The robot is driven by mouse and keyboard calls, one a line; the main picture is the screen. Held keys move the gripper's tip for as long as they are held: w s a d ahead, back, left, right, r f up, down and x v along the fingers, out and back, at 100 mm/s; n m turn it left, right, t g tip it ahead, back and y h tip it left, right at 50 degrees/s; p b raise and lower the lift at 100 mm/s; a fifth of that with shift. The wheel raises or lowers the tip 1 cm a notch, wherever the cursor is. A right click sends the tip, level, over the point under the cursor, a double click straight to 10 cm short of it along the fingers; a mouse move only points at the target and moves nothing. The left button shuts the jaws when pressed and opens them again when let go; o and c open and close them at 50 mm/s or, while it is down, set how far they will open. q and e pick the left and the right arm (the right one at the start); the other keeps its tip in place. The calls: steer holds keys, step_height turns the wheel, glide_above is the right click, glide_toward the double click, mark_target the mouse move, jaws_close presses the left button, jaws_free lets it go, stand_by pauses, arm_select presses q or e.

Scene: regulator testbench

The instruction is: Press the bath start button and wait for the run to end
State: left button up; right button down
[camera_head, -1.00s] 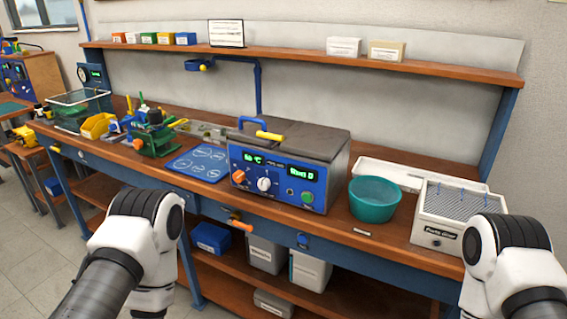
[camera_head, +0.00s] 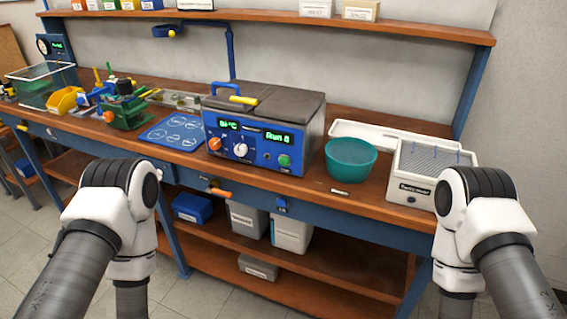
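The bath (camera_head: 262,128) is a blue-fronted box with a grey lid, standing on the workbench in the middle of the view. Its front has two green lit displays, an orange knob (camera_head: 214,144), a white knob (camera_head: 240,150) and a round green button (camera_head: 284,161) at the lower right. The right display seems to read "Run 0"; the left shows a temperature too small to read surely. The lid is down, with a yellow handle on top. Both my arms show at the lower left and lower right, well short of the bath. Neither gripper is in view.
A teal bowl (camera_head: 350,160) and a white drying box (camera_head: 431,173) stand right of the bath, before a long white tray (camera_head: 393,139). A blue mat (camera_head: 174,132) and green vise (camera_head: 124,108) are left. An orange handle (camera_head: 219,192) sticks out below the bench top.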

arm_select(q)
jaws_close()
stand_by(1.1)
